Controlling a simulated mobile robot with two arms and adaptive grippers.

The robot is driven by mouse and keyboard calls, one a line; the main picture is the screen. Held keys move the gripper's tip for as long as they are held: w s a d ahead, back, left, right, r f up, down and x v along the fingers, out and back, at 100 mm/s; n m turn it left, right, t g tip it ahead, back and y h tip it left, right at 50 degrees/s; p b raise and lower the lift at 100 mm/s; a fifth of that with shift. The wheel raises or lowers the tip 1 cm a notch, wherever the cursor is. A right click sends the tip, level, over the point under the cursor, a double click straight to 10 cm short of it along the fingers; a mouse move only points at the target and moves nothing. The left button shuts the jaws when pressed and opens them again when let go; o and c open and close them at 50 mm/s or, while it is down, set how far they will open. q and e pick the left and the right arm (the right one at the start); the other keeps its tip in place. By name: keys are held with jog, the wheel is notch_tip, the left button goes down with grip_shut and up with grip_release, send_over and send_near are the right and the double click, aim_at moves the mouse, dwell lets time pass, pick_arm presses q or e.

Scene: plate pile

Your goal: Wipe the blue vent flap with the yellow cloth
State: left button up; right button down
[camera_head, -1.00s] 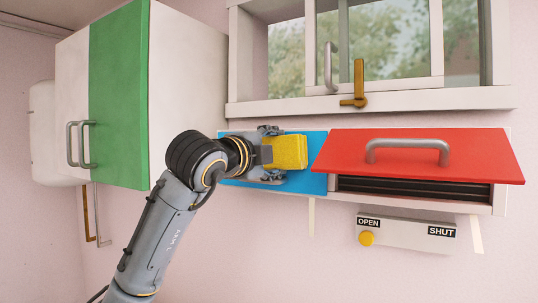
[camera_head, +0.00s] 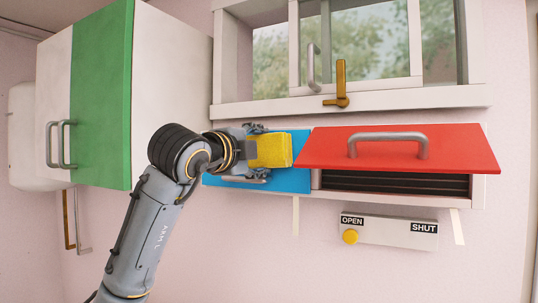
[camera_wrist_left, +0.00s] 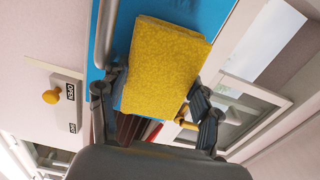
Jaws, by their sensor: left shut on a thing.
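The blue vent flap (camera_head: 296,180) is on the wall below the window, left of the red flap. My left gripper (camera_head: 258,152) is shut on the yellow cloth (camera_head: 276,151), a thick folded pad, in front of the blue flap. The gripper and cloth hide much of the flap's middle. In the left wrist view the cloth (camera_wrist_left: 165,60) lies between the fingers, with the blue flap (camera_wrist_left: 205,12) behind it and a grey bar handle (camera_wrist_left: 104,35) beside it. I cannot tell whether the cloth touches the flap. My right gripper is not in view.
The red flap (camera_head: 400,155) is tilted out over dark slats (camera_head: 395,184). An OPEN/SHUT panel (camera_head: 388,232) with a yellow knob (camera_head: 350,237) sits below. A window with a brass handle (camera_head: 340,85) is above. A green-doored cabinet (camera_head: 100,100) stands out at left.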

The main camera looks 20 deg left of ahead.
pick_arm(q)
jog(key=shift+w+a+f, duration=0.1)
jog(key=shift+a, duration=1.1)
jog(key=shift+w+a+b, duration=0.15)
jog(key=shift+a+b, duration=0.25)
jog(key=shift+a, duration=1.45)
jog(key=a, duration=0.5)
jog(key=shift+w, duration=0.2)
jog(key=shift+s+a+b, duration=0.2)
jog(key=shift+s+b, duration=0.9)
jog(key=shift+s, duration=1.8)
